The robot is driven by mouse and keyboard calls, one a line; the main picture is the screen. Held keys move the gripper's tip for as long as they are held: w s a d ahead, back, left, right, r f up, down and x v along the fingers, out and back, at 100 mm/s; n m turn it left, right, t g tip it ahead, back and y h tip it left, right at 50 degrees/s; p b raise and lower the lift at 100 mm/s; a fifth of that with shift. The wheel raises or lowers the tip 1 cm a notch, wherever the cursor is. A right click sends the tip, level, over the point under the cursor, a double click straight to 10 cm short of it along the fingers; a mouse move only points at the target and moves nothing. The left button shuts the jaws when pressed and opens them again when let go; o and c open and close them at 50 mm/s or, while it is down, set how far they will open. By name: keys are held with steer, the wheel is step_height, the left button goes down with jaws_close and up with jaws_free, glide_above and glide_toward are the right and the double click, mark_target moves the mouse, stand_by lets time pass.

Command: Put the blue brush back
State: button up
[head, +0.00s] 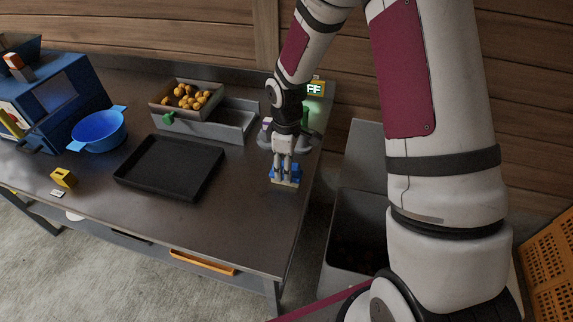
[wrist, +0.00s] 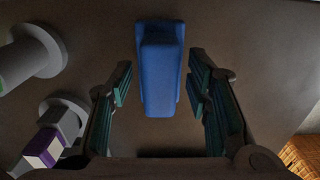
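The blue brush (head: 293,173) lies on the dark table near its right edge, with a pale strip along its lower side. In the wrist view the blue brush (wrist: 161,70) runs up the picture between my fingers. My gripper (head: 284,172) points down right over the brush. In the wrist view my gripper (wrist: 160,88) is open, with a finger on each side of the brush and a visible gap on both sides. The fingers hide part of the brush in the head view.
A black tray (head: 170,193) lies to the left. Behind it is a grey bin with a box of chestnuts (head: 162,108). A blue pan (head: 98,130), a blue machine (head: 50,97) and a yellow block (head: 64,177) stand further left. Grey round-based items (wrist: 65,115) are close to my gripper.

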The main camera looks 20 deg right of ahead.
step_height(320, 180, up, 13)
steer(key=s+r+m+t+h, duration=0.15)
steer(key=s+r+m, duration=0.35)
steer(key=s+r, duration=0.75)
steer(key=s+r+m+t, duration=0.1)
steer(key=s+r+m, duration=0.1)
steer(key=s, duration=0.4)
steer(key=s+r+m+t+y, duration=0.1)
steer(key=s+r+m+t, duration=0.1)
steer(key=s, duration=0.4)
steer(key=shift+s+d+m, duration=0.15)
steer(key=shift+s+m, duration=0.2)
steer(key=shift+m, duration=0.55)
steer(key=shift+r+y, duration=0.1)
steer(key=shift+y, duration=0.15)
